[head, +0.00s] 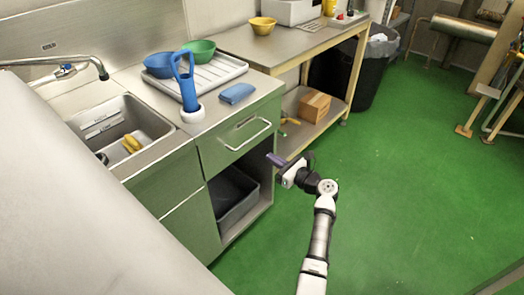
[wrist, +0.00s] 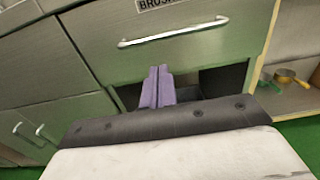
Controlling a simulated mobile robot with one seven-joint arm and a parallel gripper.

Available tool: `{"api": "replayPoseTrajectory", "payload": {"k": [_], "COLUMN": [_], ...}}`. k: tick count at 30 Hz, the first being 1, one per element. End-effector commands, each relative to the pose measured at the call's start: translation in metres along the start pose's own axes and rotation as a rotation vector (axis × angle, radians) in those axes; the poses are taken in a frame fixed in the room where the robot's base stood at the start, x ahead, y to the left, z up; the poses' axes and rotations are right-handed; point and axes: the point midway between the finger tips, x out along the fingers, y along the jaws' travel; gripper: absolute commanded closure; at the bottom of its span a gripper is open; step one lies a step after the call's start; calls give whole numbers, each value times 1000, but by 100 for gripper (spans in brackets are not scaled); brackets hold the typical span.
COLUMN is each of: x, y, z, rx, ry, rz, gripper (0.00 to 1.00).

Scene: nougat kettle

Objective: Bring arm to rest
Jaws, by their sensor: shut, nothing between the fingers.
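My gripper (head: 276,160) is held out in front of the steel cabinet, to the right of its open lower compartment. Its purple fingers (wrist: 157,86) are together in the wrist view, with nothing between them. In that view they point at the cabinet, just below the closed drawer (wrist: 180,50) labelled "BRUSH". My arm stretches up from the bottom of the head view, over the green floor. I cannot tell how far the fingertips are from the cabinet front.
A grey bin (head: 238,210) sits in the open compartment. The drawer's bar handle (head: 248,134) sticks out. A wooden-framed table (head: 290,42) with a lower shelf stands behind, with a cardboard box (head: 313,105) on the shelf. The green floor (head: 410,190) at right is clear.

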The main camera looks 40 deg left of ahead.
Motion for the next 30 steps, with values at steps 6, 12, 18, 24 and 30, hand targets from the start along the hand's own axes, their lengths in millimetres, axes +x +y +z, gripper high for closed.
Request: {"api": "replayPoseTrajectory", "payload": {"k": [6,12,18,24,30], "x": [-18,-18,13,50,44], "y": [0,0,-1,24,93], "z": [0,1,50,188,324], "rx": [-1,-5,-422,-1334,-2041], "ry": [0,1,63,120,122], "rz": [0,-1,-86,-337,-683], "gripper": [100,100,100,100,100]}}
